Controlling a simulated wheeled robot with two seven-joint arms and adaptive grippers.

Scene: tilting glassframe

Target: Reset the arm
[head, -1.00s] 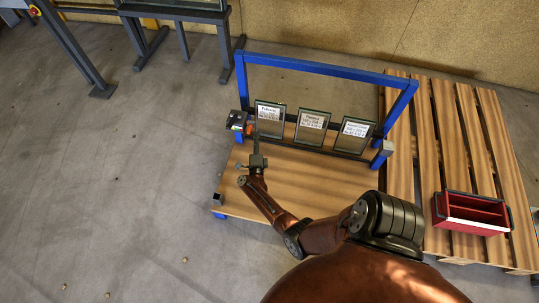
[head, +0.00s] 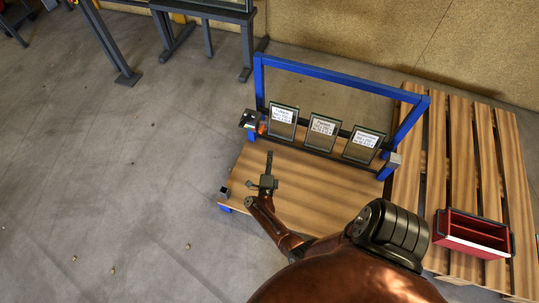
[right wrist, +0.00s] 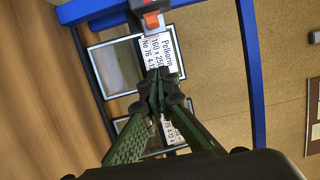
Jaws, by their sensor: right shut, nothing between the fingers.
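My right gripper (head: 269,157) is shut and empty above the wooden tabletop (head: 325,190), in front of the blue frame (head: 340,76) and apart from it. Its two green fingers meet at the tips in the right wrist view (right wrist: 158,80). Three dark-framed glass panes with white labels lean in a row in the blue frame: left (head: 283,121), middle (head: 322,131), right (head: 363,145). A small box (head: 249,119) with an orange part (head: 262,128) sits at the row's left end. The orange part also shows in the right wrist view (right wrist: 152,20). My left gripper is out of view.
A wooden pallet (head: 487,140) lies right of the table, with a red divided crate (head: 474,235) on it. A small dark block (head: 224,192) sits at the table's left corner. A grey metal stand (head: 205,12) is behind. The floor at left is mostly clear.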

